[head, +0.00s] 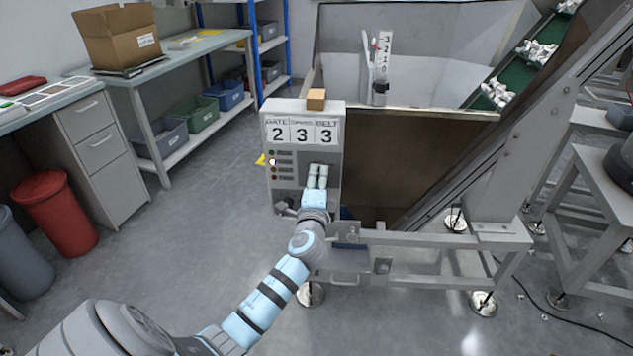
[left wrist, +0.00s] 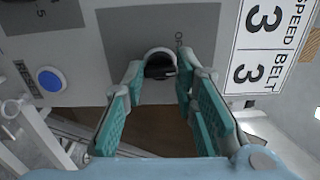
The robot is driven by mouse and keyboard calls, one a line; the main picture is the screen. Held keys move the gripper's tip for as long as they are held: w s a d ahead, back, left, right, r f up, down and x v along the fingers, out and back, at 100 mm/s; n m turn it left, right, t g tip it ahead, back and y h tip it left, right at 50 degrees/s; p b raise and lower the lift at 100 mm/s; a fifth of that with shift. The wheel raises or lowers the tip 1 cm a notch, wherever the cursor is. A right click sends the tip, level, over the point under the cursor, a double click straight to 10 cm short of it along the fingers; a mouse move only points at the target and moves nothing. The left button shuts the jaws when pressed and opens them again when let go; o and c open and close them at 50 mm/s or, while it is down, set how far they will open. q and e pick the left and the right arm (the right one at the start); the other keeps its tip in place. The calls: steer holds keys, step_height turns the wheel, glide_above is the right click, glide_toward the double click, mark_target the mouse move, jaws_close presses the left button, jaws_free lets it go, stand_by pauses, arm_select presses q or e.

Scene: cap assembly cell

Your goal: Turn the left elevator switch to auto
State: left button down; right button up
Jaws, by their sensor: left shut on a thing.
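The switch (left wrist: 160,66) is a black knob in a pale ring on a dark grey plate (left wrist: 112,42) of the control panel, seen turned sideways in the left wrist view. Part of an "OF" marking shows beside it; the rest of its lettering is hidden. My left gripper (left wrist: 160,73) has its teal fingers on both sides of the knob and is shut on it. In the head view the same gripper (head: 317,176) is at the front of the grey panel (head: 334,155) and hides the switch there. My right gripper is in neither view.
The panel has number cards (head: 301,132) reading 2, 3, 3 and a column of small lamps. A blue button (left wrist: 50,80) is beside the switch plate. A small brown block (head: 316,99) sits on top.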

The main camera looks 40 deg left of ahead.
arm_select(q)
steer(key=shift+f, duration=0.2)
stand_by(0.4)
steer(key=c, duration=1.5)
jaws_free()
steer(key=shift+o, duration=1)
steer(key=shift+d+r, duration=0.1)
steer(key=v, duration=1.2)
steer(key=shift+n, duration=0.3)
